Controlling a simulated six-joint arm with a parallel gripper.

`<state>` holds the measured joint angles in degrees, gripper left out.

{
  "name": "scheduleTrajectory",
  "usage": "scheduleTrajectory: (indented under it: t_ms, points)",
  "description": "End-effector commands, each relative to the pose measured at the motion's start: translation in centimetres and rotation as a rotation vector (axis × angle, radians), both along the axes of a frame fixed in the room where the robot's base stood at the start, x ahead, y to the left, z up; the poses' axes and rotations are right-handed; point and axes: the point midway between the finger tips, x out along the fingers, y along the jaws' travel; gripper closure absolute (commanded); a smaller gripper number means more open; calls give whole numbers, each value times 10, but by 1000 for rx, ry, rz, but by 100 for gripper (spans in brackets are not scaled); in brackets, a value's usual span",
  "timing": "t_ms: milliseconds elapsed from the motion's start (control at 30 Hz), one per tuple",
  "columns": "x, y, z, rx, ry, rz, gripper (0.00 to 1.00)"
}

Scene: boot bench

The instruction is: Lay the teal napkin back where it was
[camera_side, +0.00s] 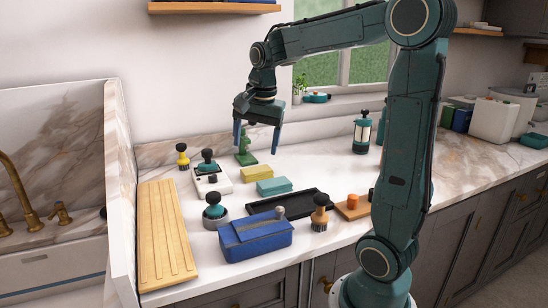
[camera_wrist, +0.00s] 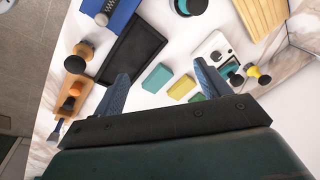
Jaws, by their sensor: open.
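The teal napkin (camera_side: 274,186) looks like a small flat folded block. It lies on the marble worktop just in front of a yellow block (camera_side: 257,173) and behind a black tray (camera_side: 290,204). My gripper (camera_side: 256,146) is open and empty, raised above the worktop with its fingers pointing down. In the wrist view the teal napkin (camera_wrist: 157,78) shows between the two blue fingers, below them and apart from them. The yellow block (camera_wrist: 182,87) shows there beside the napkin, on its right.
A blue box (camera_side: 256,240), a brush with a round knob (camera_side: 319,218) and a wooden block with an orange piece (camera_side: 353,205) stand near the front. A ribbed wooden board (camera_side: 166,235) lies at left. A white tray (camera_side: 212,181) with knobbed items stands behind. The back right is clearer.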

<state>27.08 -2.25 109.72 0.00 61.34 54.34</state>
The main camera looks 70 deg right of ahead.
Motion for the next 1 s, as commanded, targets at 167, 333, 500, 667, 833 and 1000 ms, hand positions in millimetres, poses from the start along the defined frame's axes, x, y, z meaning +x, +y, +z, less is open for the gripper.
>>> scheduleTrajectory:
  t_ms: [167, 333, 500, 667, 833, 1000]
  points:
    - [-25, 50, 10, -68, -43, 296, 25]
    - [-52, 89, 12, -138, -81, 571, 25]
    - [-83, 121, 7, -216, -121, 841, 25]
    - [-111, 144, -3, -293, -158, 1083, 25]
    - [-133, 159, -14, -359, -187, 1270, 25]
    - [-142, 164, -20, -390, -201, 1353, 25]
